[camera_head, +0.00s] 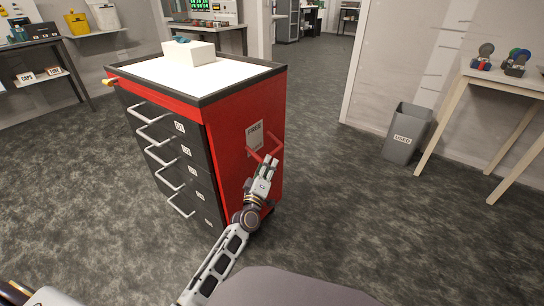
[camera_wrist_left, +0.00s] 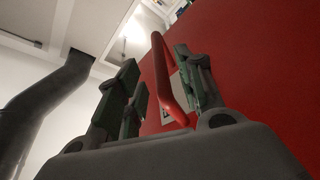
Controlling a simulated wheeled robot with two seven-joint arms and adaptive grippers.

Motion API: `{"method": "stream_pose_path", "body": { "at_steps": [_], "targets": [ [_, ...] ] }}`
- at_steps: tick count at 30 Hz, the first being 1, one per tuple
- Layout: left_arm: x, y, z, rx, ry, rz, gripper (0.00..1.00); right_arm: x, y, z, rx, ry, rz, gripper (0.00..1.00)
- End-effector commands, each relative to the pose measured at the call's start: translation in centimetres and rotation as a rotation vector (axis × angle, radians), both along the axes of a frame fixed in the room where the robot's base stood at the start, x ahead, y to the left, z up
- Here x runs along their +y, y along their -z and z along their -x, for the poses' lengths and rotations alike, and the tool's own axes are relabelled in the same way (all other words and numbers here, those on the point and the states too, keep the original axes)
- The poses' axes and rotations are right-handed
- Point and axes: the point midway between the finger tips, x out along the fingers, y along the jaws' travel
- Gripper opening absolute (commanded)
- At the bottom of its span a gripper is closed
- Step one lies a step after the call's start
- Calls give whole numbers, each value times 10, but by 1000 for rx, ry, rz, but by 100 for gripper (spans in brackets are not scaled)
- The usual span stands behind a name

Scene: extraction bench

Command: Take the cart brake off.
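The cart (camera_head: 242,160) is red with dark drawers and stands on the carpet in front of me. A thin red bar-shaped handle (camera_head: 262,151) sticks out from its right side, below a pale label (camera_head: 255,132) that seems to read "FREE". I cannot tell for certain whether this bar is the brake. My left gripper (camera_head: 269,164) is at the bar. In the left wrist view, the red bar (camera_wrist_left: 168,82) runs between the spread fingers of the left gripper (camera_wrist_left: 165,92), with gaps visible on both sides. My right gripper is not in view.
A white block (camera_head: 188,54) with a blue item sits on the cart top. A grey bin (camera_head: 407,135) and a wooden table (camera_head: 500,82) stand to the right. Carpet between cart and bin is clear.

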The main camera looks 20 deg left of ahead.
Motion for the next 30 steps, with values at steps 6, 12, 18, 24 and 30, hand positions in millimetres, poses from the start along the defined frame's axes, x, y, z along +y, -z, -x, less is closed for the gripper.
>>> {"method": "stream_pose_path", "body": {
  "at_steps": [6,12,18,24,30],
  "targets": [
    [0,-4,-18,-2,-1,-1,37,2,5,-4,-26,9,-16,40],
    [0,-8,-35,-2,-1,1,37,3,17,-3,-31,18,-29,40],
    [-1,-10,-49,-1,0,0,37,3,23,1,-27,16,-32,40],
    [-1,-12,-57,0,0,0,37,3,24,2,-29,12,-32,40],
    [-1,-13,-59,0,0,0,37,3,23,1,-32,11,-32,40]
  ]
}}
